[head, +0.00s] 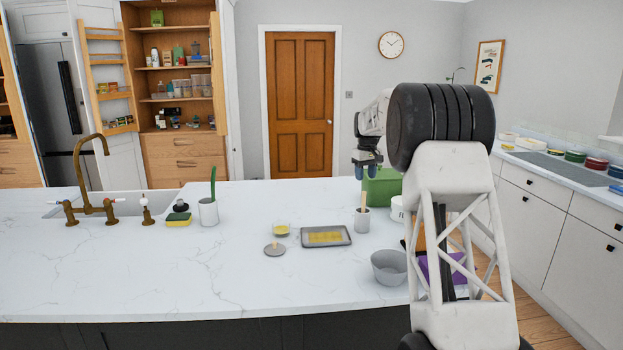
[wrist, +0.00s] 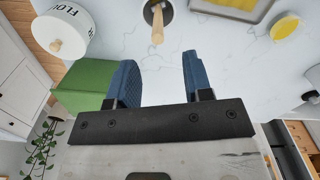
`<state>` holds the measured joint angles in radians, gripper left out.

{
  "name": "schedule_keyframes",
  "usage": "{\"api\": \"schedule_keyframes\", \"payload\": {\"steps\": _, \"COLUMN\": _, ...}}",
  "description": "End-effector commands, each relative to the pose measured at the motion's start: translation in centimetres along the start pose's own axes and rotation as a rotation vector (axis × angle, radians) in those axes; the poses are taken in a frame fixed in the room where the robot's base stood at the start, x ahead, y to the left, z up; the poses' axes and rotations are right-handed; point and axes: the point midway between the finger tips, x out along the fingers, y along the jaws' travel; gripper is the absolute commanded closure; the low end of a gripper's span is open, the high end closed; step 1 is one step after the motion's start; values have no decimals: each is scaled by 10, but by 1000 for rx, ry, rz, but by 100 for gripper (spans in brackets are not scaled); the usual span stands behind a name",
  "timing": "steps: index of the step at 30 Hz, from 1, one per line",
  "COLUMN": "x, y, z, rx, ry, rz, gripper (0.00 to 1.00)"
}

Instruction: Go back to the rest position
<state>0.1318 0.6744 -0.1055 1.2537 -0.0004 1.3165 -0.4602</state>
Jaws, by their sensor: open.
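My gripper (head: 367,172) is in the head view, over the far right part of the white counter, in front of the green box as seen there. Its two blue fingers point down. In the wrist view my gripper (wrist: 157,68) has its fingers apart with only bare counter showing between them. It holds nothing. My white arm rises at the right of the head view and hides part of the counter's right end.
A white flour tin (wrist: 80,40) is beside the box. The counter's left front is clear.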

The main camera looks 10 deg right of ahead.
Motion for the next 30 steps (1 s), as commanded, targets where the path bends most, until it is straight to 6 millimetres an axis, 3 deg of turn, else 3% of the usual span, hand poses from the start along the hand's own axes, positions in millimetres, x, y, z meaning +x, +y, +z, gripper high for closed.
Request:
{"api": "schedule_keyframes", "payload": {"steps": 11, "x": -39, "y": -36, "z": 47, "rx": 29, "ry": 20, "rz": 10, "gripper": 54}}
{"api": "schedule_keyframes", "payload": {"steps": 30, "x": -94, "y": -116, "z": 167, "rx": 99, "ry": 61, "rz": 27, "gripper": 54}}
